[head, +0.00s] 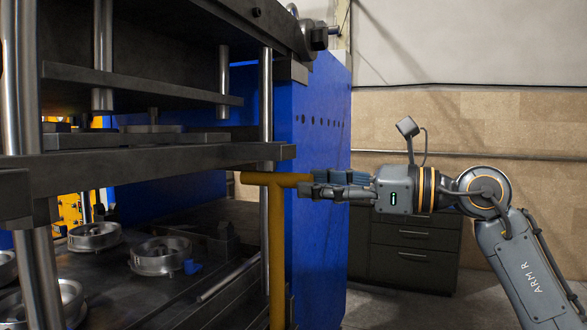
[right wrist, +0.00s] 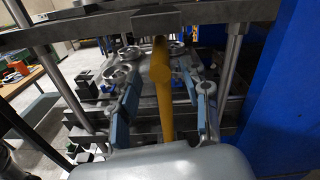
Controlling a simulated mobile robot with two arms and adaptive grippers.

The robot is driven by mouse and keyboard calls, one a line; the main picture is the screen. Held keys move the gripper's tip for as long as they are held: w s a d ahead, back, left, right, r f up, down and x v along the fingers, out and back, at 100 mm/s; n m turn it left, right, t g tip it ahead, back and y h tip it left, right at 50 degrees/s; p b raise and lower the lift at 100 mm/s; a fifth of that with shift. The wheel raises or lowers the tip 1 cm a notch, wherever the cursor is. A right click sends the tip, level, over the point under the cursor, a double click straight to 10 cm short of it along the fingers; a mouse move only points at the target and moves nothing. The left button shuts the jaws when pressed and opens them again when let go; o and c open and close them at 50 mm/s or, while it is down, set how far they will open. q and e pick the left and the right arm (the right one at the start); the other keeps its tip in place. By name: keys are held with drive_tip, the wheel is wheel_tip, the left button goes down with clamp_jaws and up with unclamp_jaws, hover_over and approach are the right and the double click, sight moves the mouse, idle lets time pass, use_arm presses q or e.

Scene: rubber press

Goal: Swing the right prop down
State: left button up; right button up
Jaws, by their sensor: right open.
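The right prop is a yellow T-shaped bar (head: 277,250) in the head view. It stands upright at the right front of the press, its crosspiece just under a dark press plate (head: 150,165). My right gripper (head: 312,186) reaches in from the right, level with the crosspiece, its fingertips at the crosspiece's right end. In the right wrist view the yellow prop (right wrist: 164,100) shows between the two spread blue-padded fingers of my right gripper (right wrist: 163,88), with gaps on both sides. Whether a finger touches it I cannot tell. My left gripper is not in view.
Round metal moulds (head: 160,255) sit on the lower press bed at the left. A steel column (head: 266,100) rises behind the prop, and a blue press side panel (head: 320,150) stands close by my gripper. A dark drawer cabinet (head: 415,255) stands behind my right arm.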

sight(283, 181)
drive_tip(key=shift+p+x, duration=0.75)
drive_tip(key=shift+x, duration=1.65)
clamp_jaws()
